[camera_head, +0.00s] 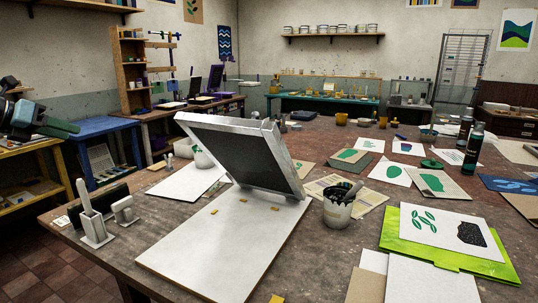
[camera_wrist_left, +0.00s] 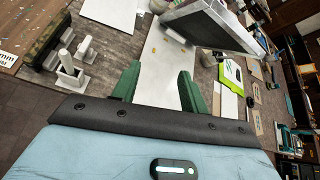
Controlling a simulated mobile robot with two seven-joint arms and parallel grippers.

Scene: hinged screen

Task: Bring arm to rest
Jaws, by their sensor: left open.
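My left gripper (camera_head: 52,127) is at the left edge of the head view, in the air left of the worktable and well apart from the screen. In the left wrist view its green fingers (camera_wrist_left: 158,72) stand apart with nothing between them. The hinged screen (camera_head: 248,152), a dark mesh in a grey frame, is tilted up over its white base board (camera_head: 200,245). The screen also shows at the top of the left wrist view (camera_wrist_left: 215,28). My right gripper is in neither view.
A holder with upright tools (camera_head: 95,225) stands at the table's left edge. A paint-smeared pot (camera_head: 338,209) with a tool in it is right of the screen. Prints and a green folder (camera_head: 400,240) cover the right side. A blue side table (camera_head: 102,128) is at left.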

